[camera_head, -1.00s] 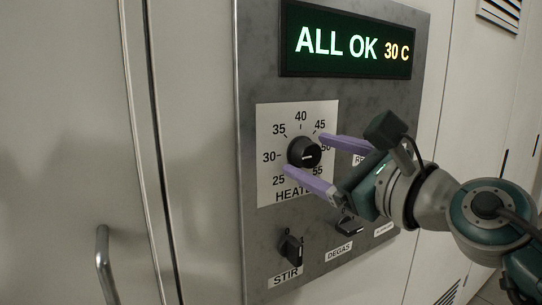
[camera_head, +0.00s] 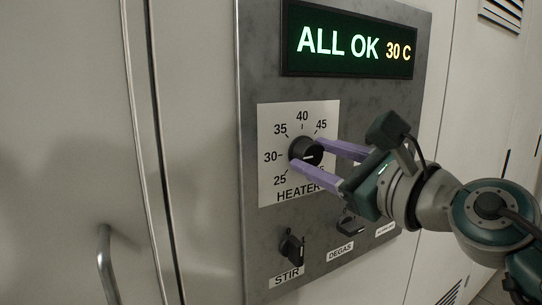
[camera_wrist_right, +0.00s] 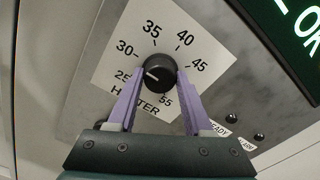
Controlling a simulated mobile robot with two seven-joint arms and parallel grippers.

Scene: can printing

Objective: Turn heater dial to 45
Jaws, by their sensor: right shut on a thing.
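The black round heater dial (camera_head: 301,147) sits on a white scale plate (camera_head: 268,188) with numbers from 25 to 55. My right gripper (camera_head: 306,153) is shut on the dial, its purple fingers on either side of it. The right wrist view shows the dial (camera_wrist_right: 158,72) between the two fingertips. A white mark on its face lies toward the low-number side; its exact reading is hard to tell. The display (camera_head: 348,45) reads ALL OK and 30 C. The fingers cover part of the high numbers in the head view. My left gripper is not in view.
A STIR knob (camera_head: 290,247) and a DEGAS knob (camera_head: 350,224) stick out below the dial on the metal panel (camera_head: 330,275). A door handle (camera_head: 105,262) is at the lower left. The space left of the panel is clear.

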